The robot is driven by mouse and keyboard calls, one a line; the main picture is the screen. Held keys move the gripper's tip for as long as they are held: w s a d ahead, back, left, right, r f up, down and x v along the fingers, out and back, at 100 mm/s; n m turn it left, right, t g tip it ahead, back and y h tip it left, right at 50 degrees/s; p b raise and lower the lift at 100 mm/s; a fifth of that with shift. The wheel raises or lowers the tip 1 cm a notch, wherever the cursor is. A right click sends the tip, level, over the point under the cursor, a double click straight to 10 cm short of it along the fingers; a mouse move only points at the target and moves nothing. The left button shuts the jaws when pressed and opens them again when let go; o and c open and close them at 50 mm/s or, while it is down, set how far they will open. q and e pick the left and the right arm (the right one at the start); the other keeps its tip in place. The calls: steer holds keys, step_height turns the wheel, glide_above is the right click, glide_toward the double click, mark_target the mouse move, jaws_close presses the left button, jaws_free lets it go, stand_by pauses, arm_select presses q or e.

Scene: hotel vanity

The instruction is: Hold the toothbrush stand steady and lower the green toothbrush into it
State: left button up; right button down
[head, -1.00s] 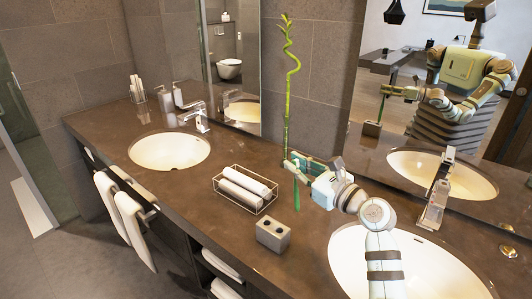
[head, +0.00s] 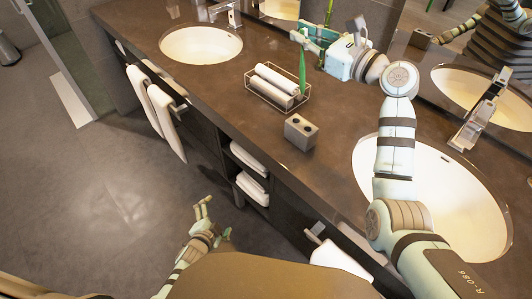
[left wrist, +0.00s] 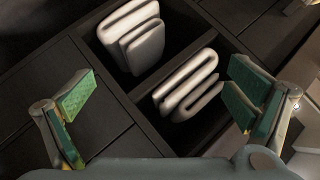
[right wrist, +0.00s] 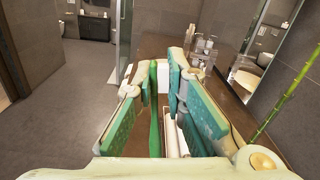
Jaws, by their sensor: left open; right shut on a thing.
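The toothbrush stand (head: 300,137), a small grey block with two dark holes on top, stands on the brown counter near its front edge. My right gripper (head: 304,42) is above the counter, behind the stand. It is shut on the green toothbrush (head: 302,74), which hangs upright, apart from the stand. The toothbrush also shows between the fingers in the right wrist view (right wrist: 154,120). My left gripper (head: 203,208) is open and empty, low in front of the cabinet, away from the stand. In the left wrist view its fingers (left wrist: 160,88) are spread before the shelves.
A wire basket (head: 262,94) of rolled white towels stands left of the stand. Sinks lie at the far left (head: 200,45) and right (head: 440,190). Folded towels (left wrist: 187,85) fill shelves under the counter.

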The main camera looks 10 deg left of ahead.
arm_select(q)
steer(key=w+d+r+m+t+h, duration=0.25)
steer(key=w+d+r+m, duration=0.2)
steer(key=r+m, duration=0.4)
steer(key=w+d+r+m+t+h, duration=0.25)
steer(key=w+r+m, duration=0.35)
steer(key=r, duration=0.5)
steer(key=m+g+h, duration=0.2)
steer(key=m+h, duration=0.4)
steer(key=m, duration=1.3)
glide_toward(296, 133)
steer(key=s, duration=0.1)
arm_select(e)
steer(key=shift+s, duration=0.1)
arm_select(q)
steer(key=x, duration=1.1)
steer(key=shift+w+a+f, duration=0.1)
steer(key=shift+w+a, duration=0.15)
steer(key=shift+w, duration=0.05)
steer(key=shift+c, duration=0.4)
